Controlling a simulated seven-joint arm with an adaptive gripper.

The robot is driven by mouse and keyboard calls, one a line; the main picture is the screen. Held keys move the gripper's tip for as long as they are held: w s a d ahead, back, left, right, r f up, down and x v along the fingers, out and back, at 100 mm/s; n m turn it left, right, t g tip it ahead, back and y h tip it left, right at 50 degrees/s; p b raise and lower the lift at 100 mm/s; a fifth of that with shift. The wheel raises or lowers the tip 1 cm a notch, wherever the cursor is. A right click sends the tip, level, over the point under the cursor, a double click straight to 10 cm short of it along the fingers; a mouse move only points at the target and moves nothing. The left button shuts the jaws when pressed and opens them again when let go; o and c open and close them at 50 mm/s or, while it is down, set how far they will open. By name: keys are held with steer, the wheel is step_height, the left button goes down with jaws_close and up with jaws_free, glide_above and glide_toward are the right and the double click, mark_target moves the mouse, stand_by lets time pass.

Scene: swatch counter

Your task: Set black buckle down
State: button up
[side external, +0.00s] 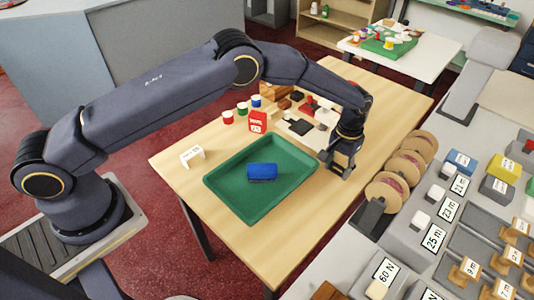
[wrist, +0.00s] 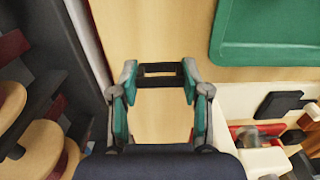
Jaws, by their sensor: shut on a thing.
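The black buckle (wrist: 160,70), a small rectangular frame with an open middle, is between my fingertips in the wrist view. My gripper (wrist: 160,82) is shut on its two ends. In the side external view my gripper (side external: 342,168) points down over the wooden table, right of the green tray. The buckle is hard to make out against the dark fingers there. Bare wood shows beneath the buckle in the wrist view. I cannot tell whether the buckle touches the table or is just above it.
The green tray (side external: 228,202) holds a blue block (side external: 262,171). A pale rack with black and red pieces (side external: 300,126) stands behind my gripper. Cardboard spools (side external: 387,192) line the grey counter at right.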

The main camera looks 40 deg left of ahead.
mark_target(338, 173)
steer(key=shift+w+d+f, duration=0.1)
steer(key=shift+w+f, duration=0.2)
steer(key=shift+f, duration=1.6)
steer(key=o, duration=0.7)
steer(key=shift+f, duration=0.15)
steer(key=shift+o, duration=0.2)
